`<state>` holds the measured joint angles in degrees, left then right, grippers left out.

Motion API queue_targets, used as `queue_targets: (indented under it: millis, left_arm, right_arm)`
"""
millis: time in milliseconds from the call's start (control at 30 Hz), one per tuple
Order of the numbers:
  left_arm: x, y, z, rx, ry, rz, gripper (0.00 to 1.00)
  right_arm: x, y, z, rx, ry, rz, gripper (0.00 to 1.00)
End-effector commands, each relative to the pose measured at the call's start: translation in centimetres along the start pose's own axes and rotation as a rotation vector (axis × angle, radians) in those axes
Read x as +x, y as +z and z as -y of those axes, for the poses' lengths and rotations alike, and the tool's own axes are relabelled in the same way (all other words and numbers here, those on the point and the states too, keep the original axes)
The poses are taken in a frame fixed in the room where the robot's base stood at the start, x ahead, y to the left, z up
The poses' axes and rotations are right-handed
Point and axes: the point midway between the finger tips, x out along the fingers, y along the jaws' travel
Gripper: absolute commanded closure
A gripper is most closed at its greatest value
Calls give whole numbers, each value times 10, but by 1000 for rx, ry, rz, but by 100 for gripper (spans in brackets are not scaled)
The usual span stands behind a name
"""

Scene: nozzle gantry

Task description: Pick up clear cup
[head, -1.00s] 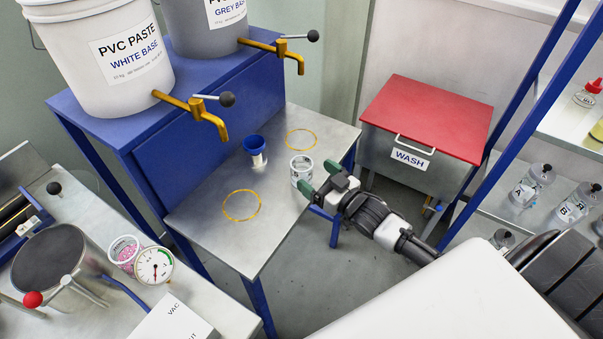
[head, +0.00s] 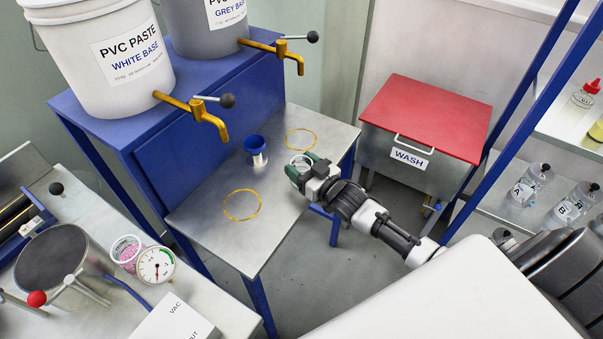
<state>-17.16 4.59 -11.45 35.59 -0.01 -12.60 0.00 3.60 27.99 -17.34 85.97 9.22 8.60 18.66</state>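The clear cup (head: 300,160) stands on the metal shelf (head: 215,222) near its right edge, beside the far yellow ring. Only its rim and upper part show; the gripper hides the rest. My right gripper (head: 304,168) reaches in from the right with its green-tipped fingers apart, one on each side of the cup. I cannot tell whether the fingers press on it. My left gripper is not in view.
A blue funnel-like cup (head: 255,146) stands left of the clear cup. Brass taps (head: 203,114) overhang the shelf from the white and grey buckets. A red-lidded wash bin (head: 425,118) stands to the right. The near yellow ring (head: 241,205) is empty.

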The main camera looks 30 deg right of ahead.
Motion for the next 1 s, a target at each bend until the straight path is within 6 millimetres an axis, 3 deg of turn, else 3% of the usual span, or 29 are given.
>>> queue_targets:
  millis: [33, 100, 467, 733, 1000]
  left_arm:
    - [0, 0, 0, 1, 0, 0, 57]
    - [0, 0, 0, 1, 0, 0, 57]
    - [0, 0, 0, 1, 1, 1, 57]
    - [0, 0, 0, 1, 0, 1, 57]
    - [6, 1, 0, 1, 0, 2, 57]
  right_arm:
    - [0, 0, 0, 0, 0, 0, 54]
    - [0, 0, 0, 0, 0, 0, 65]
    - [0, -5, 0, -1, 0, -1, 66]
    - [0, -43, 0, -3, -2, -5, 66]
    - [-32, -75, -52, -7, 1, 3, 66]
